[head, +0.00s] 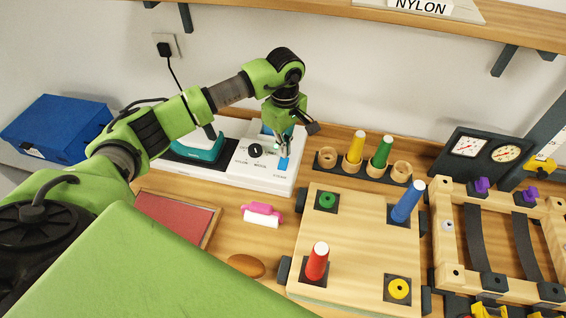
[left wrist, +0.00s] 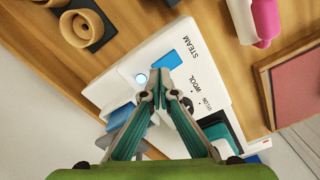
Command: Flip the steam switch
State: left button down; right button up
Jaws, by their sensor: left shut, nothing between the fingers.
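The steam switch (head: 284,164) is a blue rocker on the white control unit (head: 262,182), beside a black dial (head: 255,150). In the left wrist view the blue switch (left wrist: 168,60) lies by the printed word STEAM, with a pale lit indicator (left wrist: 141,79) near it. My left gripper (head: 283,150) is shut and empty, over the unit close to the switch. Its fingertips (left wrist: 165,78) show just beside the blue switch; I cannot tell whether they touch it. The fingers partly hide the dial in the wrist view. My right gripper is not in view.
A teal iron (head: 206,147) sits left of the dial. A wooden rack with cones (head: 353,150) stands to the right, with a pegged wooden board (head: 350,235) in front. A pink-and-white roller (head: 262,214) lies in front of the unit. A shelf (head: 330,12) runs above.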

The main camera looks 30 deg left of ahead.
pick_arm(q)
jog(key=shift+f+b, duration=0.35)
dwell(0.6)
jog(key=shift+f+b, duration=0.65)
jog(key=shift+f, duration=0.1)
jog(key=shift+r, duration=0.15)
jog(key=shift+r+p, duration=1.7)
jog(key=shift+r, duration=1.7)
